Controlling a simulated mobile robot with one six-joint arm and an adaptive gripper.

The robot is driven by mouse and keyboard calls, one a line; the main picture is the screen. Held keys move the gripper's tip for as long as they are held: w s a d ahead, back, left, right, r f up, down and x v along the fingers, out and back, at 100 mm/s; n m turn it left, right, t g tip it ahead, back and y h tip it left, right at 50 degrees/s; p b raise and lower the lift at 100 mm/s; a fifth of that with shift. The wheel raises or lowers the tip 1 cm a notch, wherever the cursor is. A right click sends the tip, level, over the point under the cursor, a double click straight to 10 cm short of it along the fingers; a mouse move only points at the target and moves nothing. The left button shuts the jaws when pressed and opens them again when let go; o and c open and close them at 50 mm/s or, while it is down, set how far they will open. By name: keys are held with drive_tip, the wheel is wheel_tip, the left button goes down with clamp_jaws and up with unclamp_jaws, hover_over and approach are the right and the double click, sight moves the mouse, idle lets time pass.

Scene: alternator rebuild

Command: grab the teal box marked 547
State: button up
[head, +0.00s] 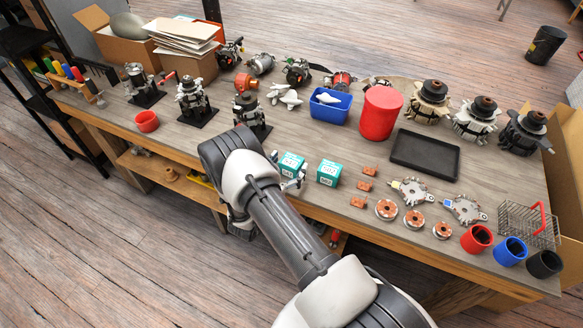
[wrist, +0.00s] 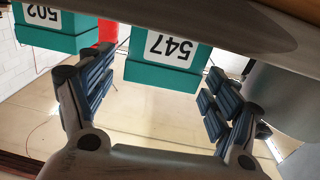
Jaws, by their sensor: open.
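The teal box marked 547 (wrist: 160,72) shows upside down in the wrist view, in the gap between the two fingers of my gripper (wrist: 158,78). The fingers are open, one on each side, with gaps between them and the box. I cannot tell how far the tips reach along its sides. In the head view it is the left teal box (head: 291,161) near the table's front edge, partly hidden by my gripper (head: 290,178). A second teal box, marked 502 (wrist: 58,34), stands beside it; it shows to the right in the head view (head: 329,173).
Orange-brown blocks (head: 364,186) lie right of the 502 box. A blue bin (head: 330,106) and red canister (head: 380,113) stand behind. A black alternator stand (head: 250,115) is to the left. A black tray (head: 425,154) lies at right.

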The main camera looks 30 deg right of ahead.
drive_tip(key=shift+x, duration=0.95)
drive_tip(key=c, duration=1.2)
